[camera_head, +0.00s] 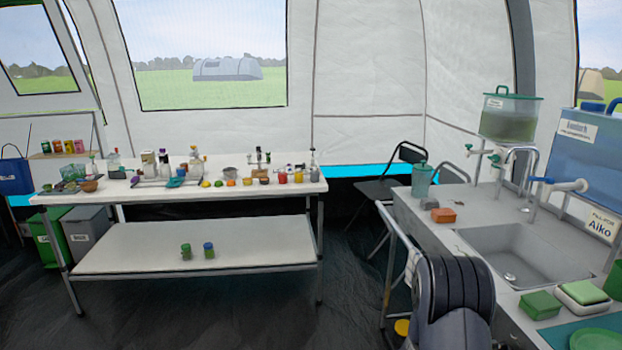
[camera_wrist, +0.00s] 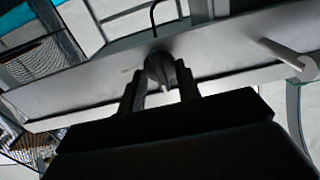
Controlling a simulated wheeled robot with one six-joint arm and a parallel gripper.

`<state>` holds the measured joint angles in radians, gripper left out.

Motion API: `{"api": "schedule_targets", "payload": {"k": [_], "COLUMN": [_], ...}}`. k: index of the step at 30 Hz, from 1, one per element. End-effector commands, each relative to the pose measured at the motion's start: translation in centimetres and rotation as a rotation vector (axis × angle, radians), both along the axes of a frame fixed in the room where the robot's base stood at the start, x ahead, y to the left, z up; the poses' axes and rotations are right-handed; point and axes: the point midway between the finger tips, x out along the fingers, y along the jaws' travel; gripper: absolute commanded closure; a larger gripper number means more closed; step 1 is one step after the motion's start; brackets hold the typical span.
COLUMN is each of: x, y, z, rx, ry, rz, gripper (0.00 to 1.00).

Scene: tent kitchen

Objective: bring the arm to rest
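My dark arm (camera_head: 452,300) rises at the bottom right of the head view, beside the sink counter. My gripper is not visible in the head view. In the wrist view, the two dark fingers of my gripper (camera_wrist: 160,88) stand apart, in shadow. A dark rounded thing (camera_wrist: 158,67) shows between the fingertips. I cannot tell what it is, or whether the fingers touch it or it lies beyond them.
The sink counter (camera_head: 447,225) with a basin (camera_head: 505,255) and tap is close on the right. Folding chairs (camera_head: 385,190) stand behind it. A long white table (camera_head: 120,194) crowded with small items stands at the left. Dark floor lies open between.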

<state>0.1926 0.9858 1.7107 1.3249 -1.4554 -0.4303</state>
Motion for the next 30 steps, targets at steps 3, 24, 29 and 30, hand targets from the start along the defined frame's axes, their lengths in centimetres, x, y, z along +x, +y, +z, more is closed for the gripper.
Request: {"api": "schedule_targets", "payload": {"k": [3, 24, 29, 30], "x": [0.0, -0.5, -0.7, -0.8], "y": [0.0, 7.5, 10.0, 10.6], "z": [0.0, 0.0, 0.0, -0.1], "rx": [0.0, 0.0, 0.0, 0.0], "ry": [-0.001, 0.017, 0.017, 0.017], "rz": [0.0, 0.006, 0.005, 0.004], "gripper": [0.68, 0.68, 0.68, 0.68]}}
